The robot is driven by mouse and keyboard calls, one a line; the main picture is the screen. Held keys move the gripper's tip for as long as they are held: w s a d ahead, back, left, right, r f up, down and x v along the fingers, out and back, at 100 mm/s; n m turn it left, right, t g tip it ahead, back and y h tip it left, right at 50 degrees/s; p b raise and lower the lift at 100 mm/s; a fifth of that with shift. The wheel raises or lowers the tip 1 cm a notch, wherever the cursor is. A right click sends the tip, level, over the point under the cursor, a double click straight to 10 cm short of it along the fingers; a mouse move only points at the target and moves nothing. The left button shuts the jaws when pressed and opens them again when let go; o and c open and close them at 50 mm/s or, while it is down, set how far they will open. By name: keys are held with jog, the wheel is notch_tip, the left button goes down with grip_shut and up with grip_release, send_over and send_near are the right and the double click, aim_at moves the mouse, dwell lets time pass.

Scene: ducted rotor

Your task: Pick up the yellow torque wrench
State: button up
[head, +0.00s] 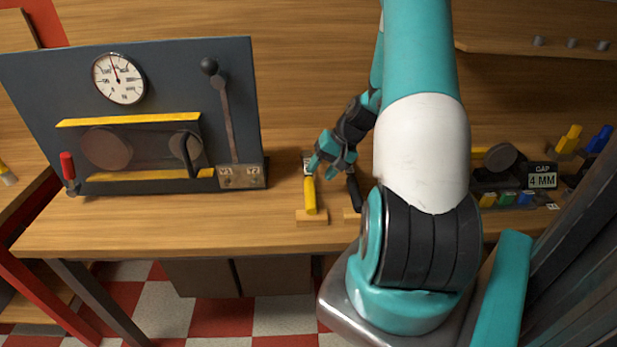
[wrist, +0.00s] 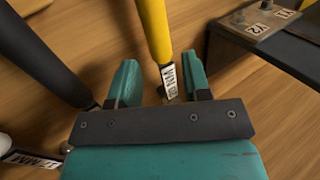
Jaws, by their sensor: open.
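The yellow torque wrench (head: 310,195) lies on the bench with its yellow handle end on a small wooden block. In the wrist view its yellow handle (wrist: 154,30) runs down from the top edge to a white printed label (wrist: 168,78). My gripper (head: 329,158) is over the bench at the wrench's far end. In the wrist view my gripper (wrist: 159,74) is open, with one teal finger on each side of the wrench near the label. I cannot tell how much height separates them. The wrench's head end is hidden behind the gripper body.
A black-handled tool (head: 354,191) lies close to the right, also seen in the wrist view (wrist: 45,55) at left. A dark panel (head: 235,110) with gauge and lever stands left. A GAP 4 MM display (head: 542,181) sits right. Bare bench lies between panel and wrench.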

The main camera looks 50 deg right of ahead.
aim_at(312, 184)
jog(key=p+x, duration=0.1)
jog(key=x, duration=0.6)
jog(key=shift+s+f+p, duration=0.1)
jog(key=shift+f+p, duration=0.15)
jog(key=shift+p, duration=0.1)
jog(key=c, duration=0.8)
